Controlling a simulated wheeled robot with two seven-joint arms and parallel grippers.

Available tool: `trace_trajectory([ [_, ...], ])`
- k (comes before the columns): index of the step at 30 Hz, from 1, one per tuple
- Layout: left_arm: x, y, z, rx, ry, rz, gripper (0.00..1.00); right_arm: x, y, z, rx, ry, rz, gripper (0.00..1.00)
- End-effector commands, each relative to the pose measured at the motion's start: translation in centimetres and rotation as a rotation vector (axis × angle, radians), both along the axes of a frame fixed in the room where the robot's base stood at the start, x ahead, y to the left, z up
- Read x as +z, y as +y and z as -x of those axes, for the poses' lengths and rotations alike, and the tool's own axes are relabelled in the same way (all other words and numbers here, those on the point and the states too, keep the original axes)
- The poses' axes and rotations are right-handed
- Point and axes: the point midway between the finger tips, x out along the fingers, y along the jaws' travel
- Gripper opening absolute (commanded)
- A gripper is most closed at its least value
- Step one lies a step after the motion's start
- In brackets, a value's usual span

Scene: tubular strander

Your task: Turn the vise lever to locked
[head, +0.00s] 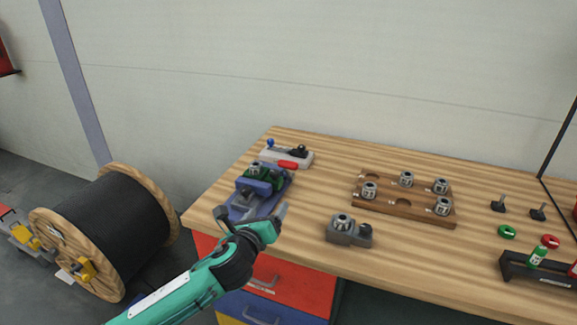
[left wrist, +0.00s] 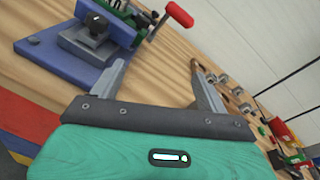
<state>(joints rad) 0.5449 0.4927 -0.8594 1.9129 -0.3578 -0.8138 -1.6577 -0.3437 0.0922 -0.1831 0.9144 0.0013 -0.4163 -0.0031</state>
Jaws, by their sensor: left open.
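The blue vise (head: 258,188) stands at the left end of the wooden bench, with a green part at its top. In the left wrist view the vise (left wrist: 70,62) is close, at upper left, with a black knob on a grey block. A red-handled lever (left wrist: 180,14) shows beyond it; in the head view the red handle (head: 288,165) lies by a pale base behind the vise. I cannot tell which fixture it belongs to. My left gripper (head: 252,212) is open and empty, at the near side of the vise; its spread fingers (left wrist: 157,65) show in the wrist view.
A wooden tray (head: 385,207) with several metal parts lies mid-bench. A grey fixture (head: 346,237) stands near the front edge. Green and red rings and a dark rack (head: 515,268) are at right. A cable reel (head: 115,235) stands on the floor at left.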

Motion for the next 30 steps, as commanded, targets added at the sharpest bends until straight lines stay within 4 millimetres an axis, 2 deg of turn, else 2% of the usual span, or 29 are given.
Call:
trace_trajectory([
  [1, 1.3, 0.0, -1.0, -0.023, -0.059, -0.091, 0.76, 0.0, 0.0, -0.1, 0.0, -0.001, 0.0, 0.5],
  [3, 2.5, -0.2, -1.8, -0.052, -0.124, -0.203, 0.76, 0.0, 0.0, -0.1, 0.0, -0.002, 0.0, 0.5],
  [9, 4.2, -0.4, -3.0, -0.088, -0.223, -0.376, 0.76, 0.1, 0.0, -0.4, 0.0, -0.007, -0.001, 0.5],
  [14, 4.3, -0.8, -4.2, -0.091, -0.233, -0.393, 0.76, 0.2, 0.1, -0.3, -0.001, -0.008, -0.002, 0.5],
  [17, 4.4, -1.3, -5.5, -0.091, -0.232, -0.392, 0.76, 0.3, 0.0, -0.1, -0.001, -0.006, -0.001, 0.5],
  [30, 4.3, -3.6, -12.7, -0.09, -0.23, -0.388, 0.76, 0.1, 0.0, 0.9, -0.002, 0.002, -0.002, 0.5],
])
